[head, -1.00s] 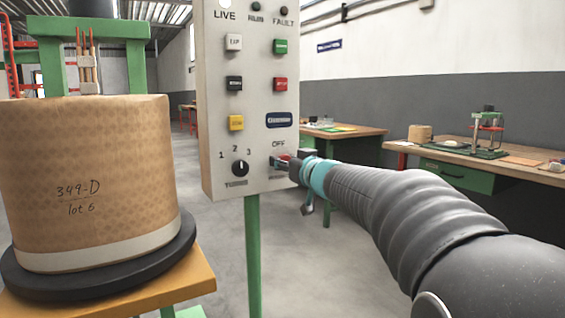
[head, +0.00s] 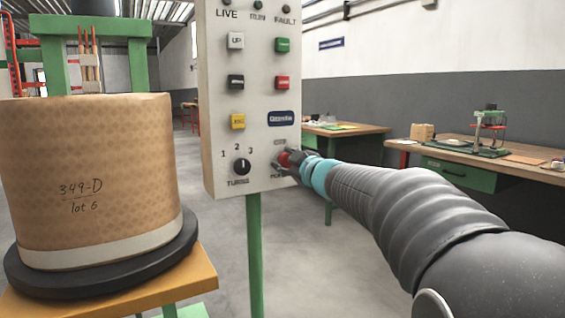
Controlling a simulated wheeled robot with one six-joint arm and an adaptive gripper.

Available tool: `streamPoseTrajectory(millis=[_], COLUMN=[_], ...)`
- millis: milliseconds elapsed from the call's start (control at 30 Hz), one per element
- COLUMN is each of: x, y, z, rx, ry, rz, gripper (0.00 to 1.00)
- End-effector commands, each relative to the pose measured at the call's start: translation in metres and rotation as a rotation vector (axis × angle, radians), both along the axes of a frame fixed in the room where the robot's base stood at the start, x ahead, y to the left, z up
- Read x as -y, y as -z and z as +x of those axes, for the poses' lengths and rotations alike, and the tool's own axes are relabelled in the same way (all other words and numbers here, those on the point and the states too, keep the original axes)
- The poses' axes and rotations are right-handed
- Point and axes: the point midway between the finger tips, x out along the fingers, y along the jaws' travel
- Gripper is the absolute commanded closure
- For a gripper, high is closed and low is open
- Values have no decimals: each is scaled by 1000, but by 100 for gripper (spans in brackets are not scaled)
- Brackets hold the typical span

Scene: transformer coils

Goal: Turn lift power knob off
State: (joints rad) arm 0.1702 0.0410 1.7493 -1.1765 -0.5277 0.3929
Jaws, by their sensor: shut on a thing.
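The lift power knob (head: 284,158) is a small red knob at the lower right of a pale control panel (head: 209,120) on a green post. My gripper (head: 288,160) reaches it from the right and is shut on it. The fingers hide part of the knob and part of the lettering around it, so its exact angle is hard to read. A black selector knob (head: 242,166) marked 1, 2, 3 sits to its left.
A large paper-wrapped coil (head: 90,185) marked 349-D stands on a black disc and an orange-topped stand at the left. Several coloured buttons, including a yellow one (head: 237,121), sit above the knobs. Wooden workbenches (head: 345,130) stand behind at the right.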

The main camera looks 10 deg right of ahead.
Motion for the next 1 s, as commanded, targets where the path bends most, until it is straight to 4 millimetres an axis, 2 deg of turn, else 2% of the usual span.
streamPoseTrajectory(millis=[600, 1000], x=[-4, -4], y=[5, 6], z=[-1, -1], rx=[176, 247], ry=[-7, -8], rz=[-542, -762], gripper=[92, 92])
